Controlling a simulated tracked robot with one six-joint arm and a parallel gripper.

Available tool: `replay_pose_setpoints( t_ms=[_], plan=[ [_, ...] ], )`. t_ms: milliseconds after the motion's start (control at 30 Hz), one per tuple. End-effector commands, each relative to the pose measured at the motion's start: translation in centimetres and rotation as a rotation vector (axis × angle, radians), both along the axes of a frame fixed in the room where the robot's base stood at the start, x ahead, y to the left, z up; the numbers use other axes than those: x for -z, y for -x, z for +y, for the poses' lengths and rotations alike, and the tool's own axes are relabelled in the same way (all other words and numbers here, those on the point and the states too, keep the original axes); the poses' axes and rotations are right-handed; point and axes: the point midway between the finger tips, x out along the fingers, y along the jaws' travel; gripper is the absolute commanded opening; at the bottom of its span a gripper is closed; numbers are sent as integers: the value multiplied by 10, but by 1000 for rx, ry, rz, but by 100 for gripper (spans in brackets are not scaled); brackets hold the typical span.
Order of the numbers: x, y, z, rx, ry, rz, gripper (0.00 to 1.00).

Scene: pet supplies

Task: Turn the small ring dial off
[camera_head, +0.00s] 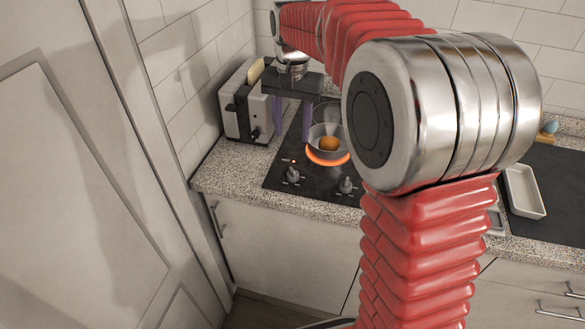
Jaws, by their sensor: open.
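The black cooktop (318,187) has two dials on its front part, a left dial (293,175) and a right dial (346,185). No label tells me which dial is for the small ring. A small red light (293,161) is lit just behind the left dial. My gripper (292,138) is open and empty, with its purple fingers pointing down above the cooktop's left part, behind and above the left dial.
A toaster (238,112) with bread (256,72) stands left of my gripper, near the tiled wall. Speckled counter (232,175) is clear at the front left. A pale tray (523,190) lies at the right. My own arm hides the cooktop's right part.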

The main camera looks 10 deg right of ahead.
Motion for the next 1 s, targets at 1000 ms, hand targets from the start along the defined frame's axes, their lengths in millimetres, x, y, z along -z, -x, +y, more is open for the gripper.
replay_pose_setpoints(
  t_ms=[1000],
  plan=[
    [51, 8, 0, 71, -1, 31, 45]
  ],
)
